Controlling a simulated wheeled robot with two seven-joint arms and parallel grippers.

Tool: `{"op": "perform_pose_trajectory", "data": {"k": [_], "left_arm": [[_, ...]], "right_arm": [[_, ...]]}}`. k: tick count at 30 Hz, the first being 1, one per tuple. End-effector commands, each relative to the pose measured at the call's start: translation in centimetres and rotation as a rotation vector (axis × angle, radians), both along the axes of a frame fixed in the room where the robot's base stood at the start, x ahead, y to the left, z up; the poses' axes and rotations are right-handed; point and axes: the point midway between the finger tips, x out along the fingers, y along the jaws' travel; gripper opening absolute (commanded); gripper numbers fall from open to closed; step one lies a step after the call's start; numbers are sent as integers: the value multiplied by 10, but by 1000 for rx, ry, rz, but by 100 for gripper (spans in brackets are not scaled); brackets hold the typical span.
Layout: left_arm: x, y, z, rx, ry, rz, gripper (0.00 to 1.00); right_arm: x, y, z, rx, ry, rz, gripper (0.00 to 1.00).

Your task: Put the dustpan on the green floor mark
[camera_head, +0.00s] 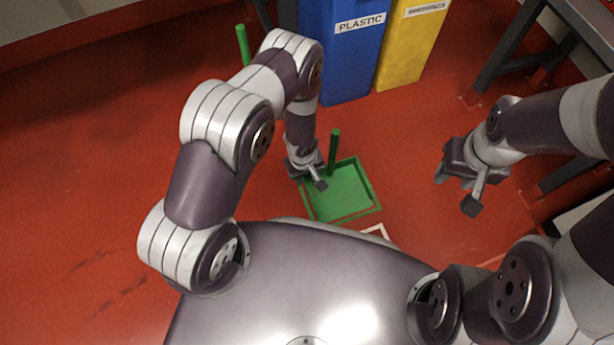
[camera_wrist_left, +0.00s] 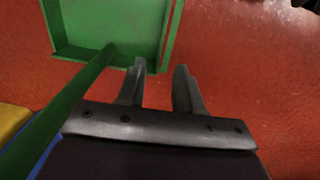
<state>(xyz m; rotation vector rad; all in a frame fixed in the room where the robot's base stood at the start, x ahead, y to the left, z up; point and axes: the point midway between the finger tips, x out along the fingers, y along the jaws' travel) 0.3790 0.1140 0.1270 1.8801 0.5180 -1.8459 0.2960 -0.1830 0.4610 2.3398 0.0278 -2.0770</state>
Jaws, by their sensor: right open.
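The green dustpan (camera_head: 350,200) lies on the red floor in front of my body, its upright green handle (camera_head: 334,150) at its far side. My left gripper (camera_head: 318,176) is at the pan's left far edge. In the left wrist view the left gripper (camera_wrist_left: 160,66) has its fingers apart, and the side wall of the dustpan (camera_wrist_left: 120,22) ends between or just beyond the fingertips. I cannot tell whether they touch it. My right gripper (camera_head: 476,190) is open and empty, above the floor to the right.
A blue PLASTIC bin (camera_head: 345,60) and a yellow bin (camera_head: 408,45) stand behind the dustpan. A thin green pole (camera_head: 243,45) stands to their left. A dark metal frame (camera_head: 510,45) is at right. Floor at left is clear.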

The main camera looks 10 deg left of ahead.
Motion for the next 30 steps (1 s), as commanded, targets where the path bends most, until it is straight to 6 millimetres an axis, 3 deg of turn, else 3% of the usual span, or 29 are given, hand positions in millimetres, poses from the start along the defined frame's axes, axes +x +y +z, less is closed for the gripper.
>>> {"op": "perform_pose_trajectory", "data": {"k": [1, 5, 8, 11, 12, 15, 18, 22, 30], "left_arm": [[-1, 1, 17, 0, 1, 1, 35], [-1, 1, 32, 0, 0, 0, 35], [12, 7, 63, 15, -22, -36, 35], [30, 27, 150, 65, -65, -154, 35], [28, 37, 192, 84, -76, -216, 35], [-3, 58, 279, 109, -87, -369, 35], [-46, 68, 330, 104, -94, -499, 35], [-79, 69, 354, 89, -100, -593, 35], [-84, 69, 356, 86, -98, -613, 35]], "right_arm": [[0, 0, 14, 0, 0, 0, 43], [0, 0, 22, 0, 0, 0, 43], [0, 0, 23, 0, 1, 0, 43], [0, 0, 22, 0, 1, 0, 43], [0, 0, 22, 0, 1, 0, 43], [0, 0, 21, 0, 1, 0, 43], [0, 0, 21, 0, 1, 0, 43], [0, 0, 21, 0, 1, 0, 43], [0, 0, 21, 0, 0, 0, 43]]}}
